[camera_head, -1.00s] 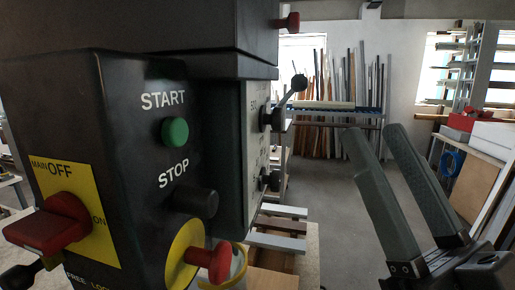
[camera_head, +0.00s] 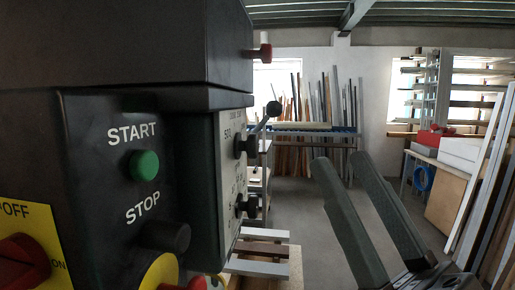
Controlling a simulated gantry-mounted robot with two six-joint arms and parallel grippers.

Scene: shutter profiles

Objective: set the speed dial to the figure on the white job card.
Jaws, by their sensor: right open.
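A black machine head (camera_head: 60,125) fills the left side. Its grey side panel (camera_head: 219,175) is seen almost edge-on, with an upper black knob (camera_head: 246,147) beside a partly legible figure and a lower black knob (camera_head: 247,206). I cannot tell which knob is the speed dial or read its setting. No white job card can be made out. My right gripper (camera_head: 340,158) is open and empty, its two dark fingers pointing up, right of the panel and apart from it in the picture. My left gripper is not in view.
The front has a green START button (camera_head: 144,165), a dark STOP button (camera_head: 165,236) and a red main switch (camera_head: 22,262). A ball-ended lever (camera_head: 272,109) sticks out by the upper knob. Slats (camera_head: 258,250) lie below the panel. Profile racks stand behind; floor between is clear.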

